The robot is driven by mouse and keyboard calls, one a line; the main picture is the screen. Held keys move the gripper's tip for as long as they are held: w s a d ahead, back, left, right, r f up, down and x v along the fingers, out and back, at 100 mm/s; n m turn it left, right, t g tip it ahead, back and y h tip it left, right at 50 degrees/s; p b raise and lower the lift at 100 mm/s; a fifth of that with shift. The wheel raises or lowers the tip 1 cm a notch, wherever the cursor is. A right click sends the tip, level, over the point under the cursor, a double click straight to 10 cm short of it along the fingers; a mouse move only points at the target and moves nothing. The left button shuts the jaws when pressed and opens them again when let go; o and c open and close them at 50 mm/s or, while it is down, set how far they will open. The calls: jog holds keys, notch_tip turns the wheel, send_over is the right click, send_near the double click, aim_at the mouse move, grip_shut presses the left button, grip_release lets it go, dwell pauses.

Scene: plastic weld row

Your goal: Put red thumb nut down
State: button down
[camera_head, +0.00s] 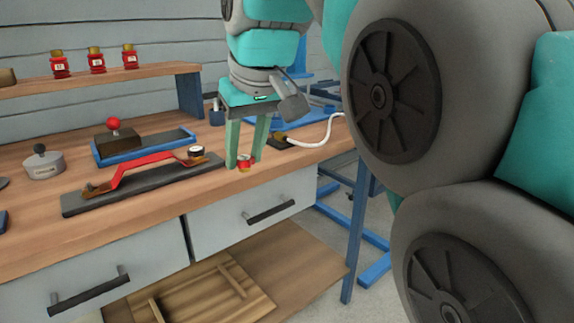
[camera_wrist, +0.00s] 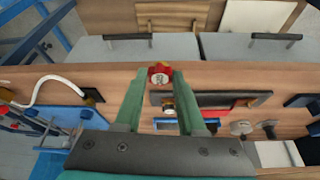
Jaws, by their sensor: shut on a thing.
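My gripper (camera_head: 244,163) points down over the wooden bench, near its front edge. Its two green fingers are shut on the red thumb nut (camera_head: 244,163). The nut shows red with a pale metal middle between the fingertips in the wrist view (camera_wrist: 159,73). It is at or just above the bench top (camera_head: 215,190); I cannot tell whether it touches. In the head view the fingers partly cover it.
Left of my gripper, a red bracket (camera_head: 140,169) sits on a dark base (camera_head: 125,190). Behind are a blue tray (camera_head: 110,158) with a dark block and red knob (camera_head: 113,124), and a grey round weight (camera_head: 44,166). A white hose (camera_head: 315,139) lies to the right. Several red bottles (camera_head: 97,62) stand on a shelf.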

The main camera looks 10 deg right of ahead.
jog(key=shift+w+d, duration=0.15)
jog(key=shift+d, duration=0.15)
jog(key=w, duration=0.5)
jog(key=w+f, duration=0.1)
jog(key=w, duration=0.4)
jog(key=w+p, duration=0.1)
jog(key=w, duration=0.4)
jog(key=shift+w+a+f, duration=0.25)
jog(key=shift+a+f, duration=0.05)
jog(key=shift+a, duration=0.1)
jog(key=shift+f, duration=1.7)
jog(key=shift+f, duration=0.1)
jog(key=c, duration=0.5)
grip_release()
